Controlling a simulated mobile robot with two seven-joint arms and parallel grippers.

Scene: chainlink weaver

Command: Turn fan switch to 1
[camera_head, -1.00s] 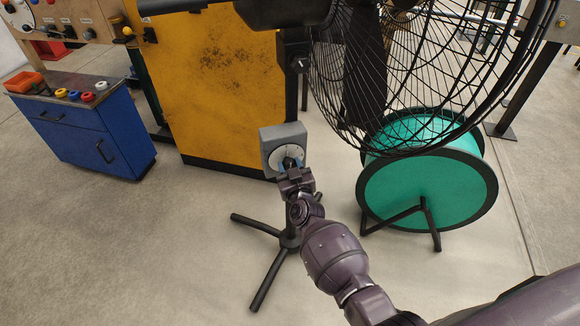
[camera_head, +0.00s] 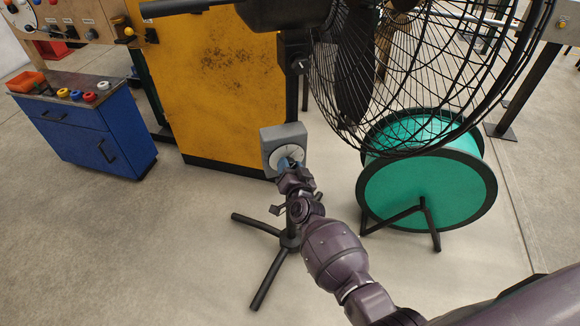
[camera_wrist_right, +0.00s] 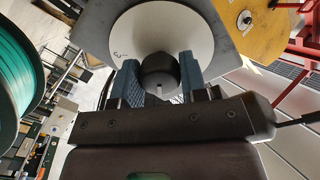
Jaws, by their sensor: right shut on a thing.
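The fan switch is a grey box (camera_head: 283,135) with a round white dial, on the fan's stand below the fan (camera_head: 440,75). In the right wrist view the white dial (camera_wrist_right: 195,28) carries a dark round knob (camera_wrist_right: 159,70); a "3" shows at the dial's lower left. My right gripper (camera_head: 290,162) is at the dial. Its two blue fingers (camera_wrist_right: 160,78) are shut on the knob, one on each side. Most of the knob is hidden by the gripper in the head view. My left gripper is not in view.
A green drum (camera_head: 425,190) on black legs stands right of the fan's tripod (camera_head: 272,270). A yellow panel (camera_head: 225,90) stands behind the switch box. A blue cabinet (camera_head: 85,140) with small coloured items is at the left. The floor in front is clear.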

